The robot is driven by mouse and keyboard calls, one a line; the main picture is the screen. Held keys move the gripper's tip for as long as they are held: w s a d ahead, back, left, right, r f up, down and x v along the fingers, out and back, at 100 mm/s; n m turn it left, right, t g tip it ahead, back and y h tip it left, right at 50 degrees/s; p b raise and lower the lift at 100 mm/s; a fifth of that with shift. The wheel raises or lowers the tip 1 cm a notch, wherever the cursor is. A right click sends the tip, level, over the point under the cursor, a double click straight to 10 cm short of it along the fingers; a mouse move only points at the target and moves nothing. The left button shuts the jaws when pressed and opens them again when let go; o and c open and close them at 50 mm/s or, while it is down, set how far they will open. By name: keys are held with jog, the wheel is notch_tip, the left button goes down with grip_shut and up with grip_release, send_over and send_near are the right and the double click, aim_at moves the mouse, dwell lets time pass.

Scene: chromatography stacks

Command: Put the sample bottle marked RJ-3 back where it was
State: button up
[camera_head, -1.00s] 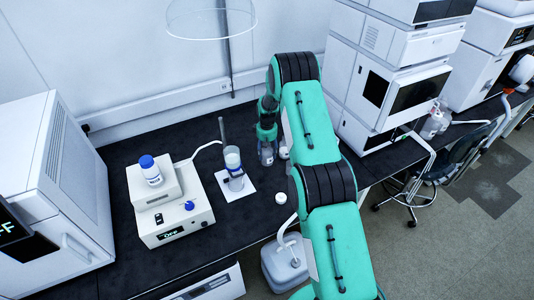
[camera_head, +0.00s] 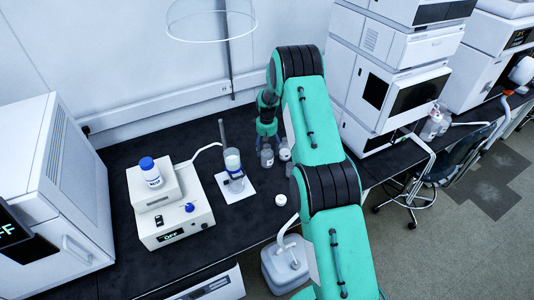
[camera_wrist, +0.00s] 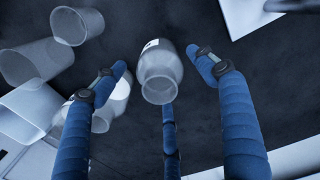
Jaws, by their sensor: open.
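An open-mouthed clear bottle (camera_wrist: 160,68) with a white label stands between the spread blue fingers of my gripper (camera_wrist: 157,60) in the wrist view, with a gap on each side. In the head view my gripper (camera_head: 267,128) is open above this bottle (camera_head: 266,158). Its label cannot be read, so I cannot tell whether it is RJ-3. A second bottle (camera_head: 285,152) stands just to its right, partly hidden by my arm; in the wrist view a bottle (camera_wrist: 117,104) shows behind the left finger. A blue-capped labelled bottle (camera_head: 150,171) stands on the white instrument.
The white instrument (camera_head: 172,212) is at the left of the dark bench (camera_head: 115,235). A cylinder (camera_head: 233,162) stands on a white sheet (camera_head: 227,193). A small white round object (camera_head: 281,198) lies near the front edge. Several glass vessels (camera_wrist: 33,62) crowd the wrist view's left.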

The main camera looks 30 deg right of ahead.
notch_tip(320, 180, up, 8)
jog(key=shift+f, duration=0.15)
dwell(0.8)
jog(key=shift+a+r, duration=0.1)
jog(key=shift+r, duration=0.25)
jog(key=s+a+r+t, duration=0.1)
jog(key=s+a+r, duration=0.45)
jog(key=r, duration=0.65)
jog(key=s+a+r+m+t, duration=0.1)
jog(key=s+a+r, duration=0.3)
jog(key=s+r, duration=0.55)
jog(key=s+a+r+t, duration=0.1)
jog(key=s+a+r, duration=0.35)
jog(key=r, duration=0.95)
jog(key=s+a+r+t, duration=0.1)
jog(key=s+a+r, duration=0.25)
jog(key=s, duration=0.45)
jog(key=s+a+r, duration=0.3)
jog(key=s+r, duration=0.1)
jog(key=s, duration=0.4)
jog(key=s+a+f+m+t, duration=0.1)
jog(key=s+a, duration=0.2)
jog(key=s, duration=1.4)
jog(key=shift+a+f+t, duration=0.15)
jog(key=shift+t, duration=0.15)
jog(key=shift+s, duration=0.1)
